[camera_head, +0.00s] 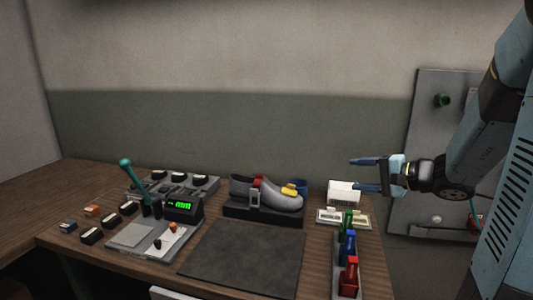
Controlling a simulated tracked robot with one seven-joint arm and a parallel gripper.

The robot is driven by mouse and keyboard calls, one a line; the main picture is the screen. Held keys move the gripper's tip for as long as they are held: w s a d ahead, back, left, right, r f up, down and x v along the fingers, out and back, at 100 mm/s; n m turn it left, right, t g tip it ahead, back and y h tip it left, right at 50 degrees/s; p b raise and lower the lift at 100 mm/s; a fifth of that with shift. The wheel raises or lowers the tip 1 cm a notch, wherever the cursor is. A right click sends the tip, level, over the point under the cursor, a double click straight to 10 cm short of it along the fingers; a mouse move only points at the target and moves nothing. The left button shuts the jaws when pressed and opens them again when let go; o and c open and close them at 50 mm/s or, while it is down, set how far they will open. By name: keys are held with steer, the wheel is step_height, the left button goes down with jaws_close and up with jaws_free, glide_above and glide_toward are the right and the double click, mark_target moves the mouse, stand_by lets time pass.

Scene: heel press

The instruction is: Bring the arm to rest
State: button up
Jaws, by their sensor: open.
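My gripper (366,174) is at the right end of my arm's reach over the table, pointing left, with its two fingers apart and nothing between them. It is above the right end of the table, in front of or over a small white box (343,192); the exact gap cannot be told. My arm comes in from the right edge of the view.
A grey shoe (270,193) sits on a dark stand (262,214). A press with a teal lever (132,178) and green display (180,205) stands left. Red, blue and green upright pieces (349,272) stand right. A dark mat (240,258) is clear. A grey panel (423,150) is behind my arm.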

steer(key=s+a+n+g+h, duration=0.2)
steer(key=s+a+n+g, duration=0.4)
steer(key=s, duration=0.6)
steer(key=s+d+r+n+t+h, duration=0.1)
steer(key=s+d+r+n+h, duration=0.2)
steer(key=s+h, duration=0.6)
steer(key=shift+d+r+t, duration=0.4)
steer(key=shift+d+r, duration=0.05)
steer(key=shift+d, duration=0.35)
